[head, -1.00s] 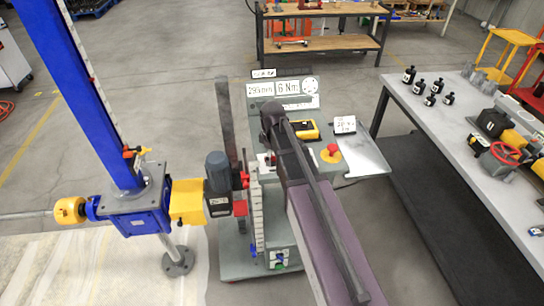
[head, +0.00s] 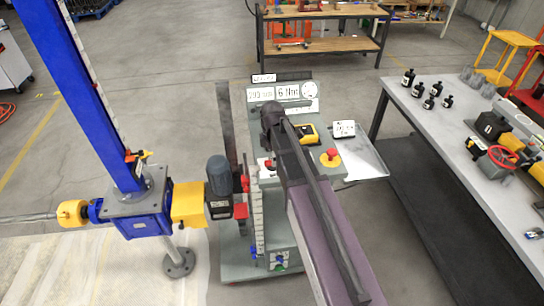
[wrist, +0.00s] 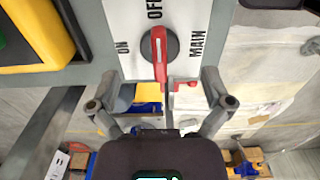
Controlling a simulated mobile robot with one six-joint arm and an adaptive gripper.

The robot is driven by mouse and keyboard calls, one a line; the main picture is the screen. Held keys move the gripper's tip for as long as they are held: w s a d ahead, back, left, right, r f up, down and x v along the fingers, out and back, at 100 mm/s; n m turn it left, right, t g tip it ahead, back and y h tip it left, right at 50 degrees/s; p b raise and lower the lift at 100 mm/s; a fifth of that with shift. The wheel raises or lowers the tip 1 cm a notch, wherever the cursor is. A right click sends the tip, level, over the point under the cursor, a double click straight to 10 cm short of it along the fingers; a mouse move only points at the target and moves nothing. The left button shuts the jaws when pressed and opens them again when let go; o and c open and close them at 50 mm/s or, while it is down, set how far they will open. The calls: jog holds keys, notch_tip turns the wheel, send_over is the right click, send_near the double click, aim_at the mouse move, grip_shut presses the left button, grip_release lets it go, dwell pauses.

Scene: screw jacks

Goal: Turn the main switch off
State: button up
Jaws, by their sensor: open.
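The main switch (wrist: 158,58) fills the upper middle of the wrist view. It has a red handle on a dark round base, set on a white plate (wrist: 185,12) lettered ON, OFF and MAIN. The handle lies up and down in the picture, in line with the OFF lettering at the top. My gripper (wrist: 160,88) is open and empty, its two fingers spread to either side just below the handle's lower end. I cannot tell whether anything touches. In the head view, my arm hides much of the panel around the switch.
A red emergency button (head: 330,157) on yellow and a yellow device (head: 309,133) sit beside my arm. A blue column with a motor (head: 218,181) stands to the left. A grey table (head: 470,145) with bottles is at right.

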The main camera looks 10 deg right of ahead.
jog(key=shift+r+p, duration=5.5)
jog(key=shift+r, duration=0.3)
jog(key=s+d+f+m+b, duration=0.2)
jog(key=s+f+m+b, duration=0.4)
jog(key=m, duration=0.3)
jog(key=s+d+f+m+b, duration=0.3)
jog(key=s+f+m+b, duration=0.3)
jog(key=s+m, duration=0.3)
jog(key=shift+s, duration=0.3)
